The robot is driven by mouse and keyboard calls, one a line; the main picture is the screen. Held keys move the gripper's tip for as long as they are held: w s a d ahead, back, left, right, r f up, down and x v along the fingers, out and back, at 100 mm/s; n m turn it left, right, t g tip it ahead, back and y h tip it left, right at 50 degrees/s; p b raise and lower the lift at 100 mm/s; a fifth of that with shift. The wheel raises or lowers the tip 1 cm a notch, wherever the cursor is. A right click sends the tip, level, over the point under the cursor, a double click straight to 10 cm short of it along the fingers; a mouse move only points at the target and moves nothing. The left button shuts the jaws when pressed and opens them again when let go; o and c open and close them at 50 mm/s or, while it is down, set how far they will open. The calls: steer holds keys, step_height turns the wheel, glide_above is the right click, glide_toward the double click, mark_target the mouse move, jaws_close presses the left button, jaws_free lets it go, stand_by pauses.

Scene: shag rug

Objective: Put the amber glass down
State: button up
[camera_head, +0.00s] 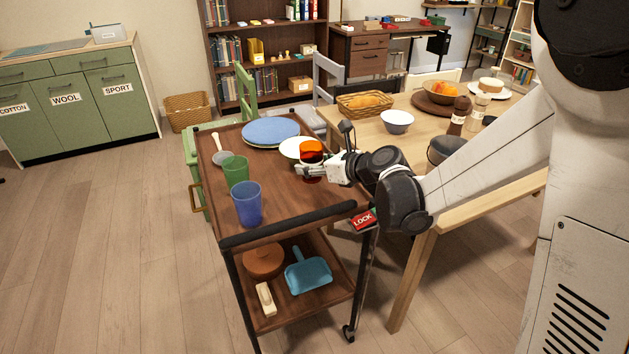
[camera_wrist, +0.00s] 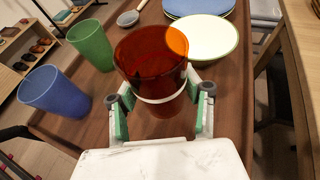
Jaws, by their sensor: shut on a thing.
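The amber glass (camera_head: 312,151) is upright in my gripper (camera_head: 308,171) over the right side of the wooden cart top (camera_head: 287,199). In the wrist view the amber glass (camera_wrist: 150,58) stands between the two fingers of my gripper (camera_wrist: 161,97), which are shut around its lower part. I cannot tell whether its base touches the cart top. The glass overlaps part of the white bowl (camera_wrist: 211,38) behind it.
A blue glass (camera_head: 247,205) and a green glass (camera_head: 235,171) stand on the cart's left side. Blue plates (camera_head: 270,132) lie at the back. A dining table (camera_head: 405,139) is close on the right. The cart top's front middle is clear.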

mark_target(315, 178)
steer(key=shift+w+d+f, duration=0.2)
steer(key=shift+d+f, duration=0.15)
steer(key=shift+d, duration=0.15)
steer(key=shift+f+b, duration=0.7)
steer(key=shift+f, duration=1.25)
steer(key=shift+f, duration=0.1)
steer(key=shift+f, duration=0.1)
steer(key=o, duration=1.3)
